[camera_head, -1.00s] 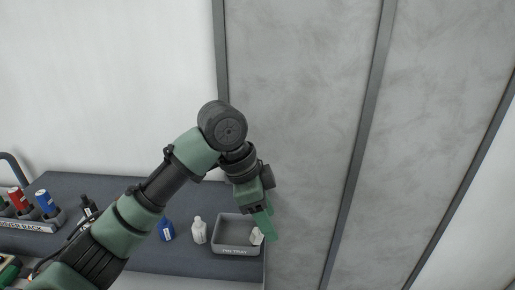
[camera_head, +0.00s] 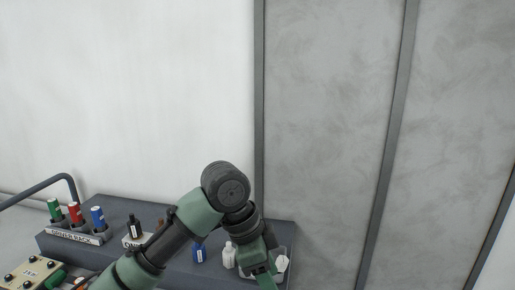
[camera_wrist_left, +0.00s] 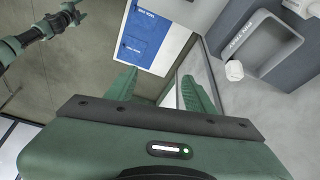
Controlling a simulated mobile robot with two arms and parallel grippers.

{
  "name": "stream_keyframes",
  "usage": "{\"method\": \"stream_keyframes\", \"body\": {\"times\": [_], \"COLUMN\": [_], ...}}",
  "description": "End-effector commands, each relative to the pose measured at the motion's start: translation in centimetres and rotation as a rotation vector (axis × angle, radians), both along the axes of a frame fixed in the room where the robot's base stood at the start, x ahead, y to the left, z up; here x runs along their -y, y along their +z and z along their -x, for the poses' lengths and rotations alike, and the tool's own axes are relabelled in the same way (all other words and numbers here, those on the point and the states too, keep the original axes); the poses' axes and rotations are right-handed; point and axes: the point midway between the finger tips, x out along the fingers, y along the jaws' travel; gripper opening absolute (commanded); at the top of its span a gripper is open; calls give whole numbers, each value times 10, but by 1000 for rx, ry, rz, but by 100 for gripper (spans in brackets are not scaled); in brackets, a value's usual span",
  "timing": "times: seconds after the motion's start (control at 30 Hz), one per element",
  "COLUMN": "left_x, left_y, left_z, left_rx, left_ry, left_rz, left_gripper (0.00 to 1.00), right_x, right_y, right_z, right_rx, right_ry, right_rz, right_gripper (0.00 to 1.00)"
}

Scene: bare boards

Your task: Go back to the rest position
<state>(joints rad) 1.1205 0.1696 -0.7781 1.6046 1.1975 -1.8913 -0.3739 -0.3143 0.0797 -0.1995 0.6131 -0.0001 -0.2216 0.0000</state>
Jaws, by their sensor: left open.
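My left gripper (camera_head: 266,272) is at the lower middle of the head view, in front of the grey tray (camera_head: 285,255) and partly hiding it. In the left wrist view its two green fingers (camera_wrist_left: 158,88) are spread apart with nothing between them. The tray also shows there at the upper right, with a small white piece (camera_wrist_left: 234,71) at its near edge. A jointed green and dark arm (camera_wrist_left: 38,32), apparently my right one, shows at the upper left of that view. Its gripper end (camera_wrist_left: 73,13) is too small to read.
The dark bench (camera_head: 115,205) holds a rack (camera_head: 75,236) with green, red and blue cylinders, a dark bottle (camera_head: 134,227), a blue bottle (camera_head: 199,250) and a white bottle (camera_head: 229,255). A grey wall panel (camera_head: 325,130) stands behind. A blue-and-white panel (camera_wrist_left: 147,36) shows beyond the fingers.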

Motion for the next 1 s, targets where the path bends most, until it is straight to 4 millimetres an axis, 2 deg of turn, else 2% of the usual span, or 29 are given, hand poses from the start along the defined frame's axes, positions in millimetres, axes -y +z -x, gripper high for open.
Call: {"method": "stream_keyframes", "body": {"times": [0.17, 0.4, 0.67, 0.77, 0.87, 1.0], "left_x": [2, 3, -4, -16, -37, -82], "left_y": [-18, -51, -108, -139, -173, -214], "left_z": [5, 15, 36, 53, 75, 112], "left_rx": [-10, -26, -56, -74, -90, -97], "left_ry": [31, 103, 278, 402, 570, 816], "left_rz": [27, 75, 155, 189, 211, 195], "left_gripper": [54, 54, 54, 54, 54, 54], "right_x": [0, -1, -1, -1, 0, 0], "right_y": [0, 2, 1, 1, 1, 1], "right_z": [-6, -30, -18, -11, -10, -12], "right_rx": [8, 42, 27, 17, 14, 16], "right_ry": [0, 0, 1, 1, 1, 1], "right_rz": [-1, -3, -2, -2, -1, 0], "right_gripper": [60, 60, 60, 60, 60, 60]}}
